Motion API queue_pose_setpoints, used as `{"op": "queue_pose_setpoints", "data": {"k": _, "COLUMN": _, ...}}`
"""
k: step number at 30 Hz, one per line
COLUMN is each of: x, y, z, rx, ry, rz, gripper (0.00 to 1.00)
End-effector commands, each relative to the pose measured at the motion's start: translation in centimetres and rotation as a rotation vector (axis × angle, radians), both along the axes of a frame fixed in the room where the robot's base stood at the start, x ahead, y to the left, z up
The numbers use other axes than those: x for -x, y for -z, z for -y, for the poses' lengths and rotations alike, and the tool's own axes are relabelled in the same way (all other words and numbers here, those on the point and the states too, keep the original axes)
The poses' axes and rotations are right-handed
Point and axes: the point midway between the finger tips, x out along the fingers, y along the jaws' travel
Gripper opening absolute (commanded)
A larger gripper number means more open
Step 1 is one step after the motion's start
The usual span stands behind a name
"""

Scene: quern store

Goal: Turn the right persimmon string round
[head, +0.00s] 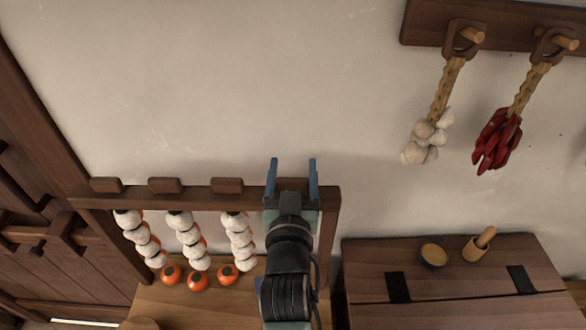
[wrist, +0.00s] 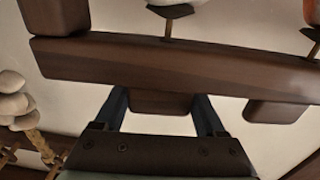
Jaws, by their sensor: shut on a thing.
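A dark wooden rail (head: 190,197) carries a row of wooden knobs with persimmon strings under it. My gripper (head: 292,172) is at the rail's right end, shut on the right string's knob (wrist: 160,103), with one finger on each side. The right persimmon string is hidden behind my arm in the head view; only a pale bit of it (wrist: 178,3) shows at the top edge of the wrist view. The left string (head: 138,238), second string (head: 188,240) and third string (head: 239,238) show mostly white sides with orange edges. Which way the right string faces, I cannot tell.
Three orange persimmons (head: 198,282) show low beneath the visible strings. The wall above the rail is clear.

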Motion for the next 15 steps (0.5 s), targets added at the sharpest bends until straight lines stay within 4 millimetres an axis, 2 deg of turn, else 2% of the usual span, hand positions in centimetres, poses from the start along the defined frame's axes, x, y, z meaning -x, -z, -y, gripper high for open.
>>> {"op": "queue_pose_setpoints", "data": {"k": 15, "x": 0.01, "y": 0.04, "z": -0.24, "rx": -0.001, "ry": -0.054, "rz": -0.001, "gripper": 0.17}}
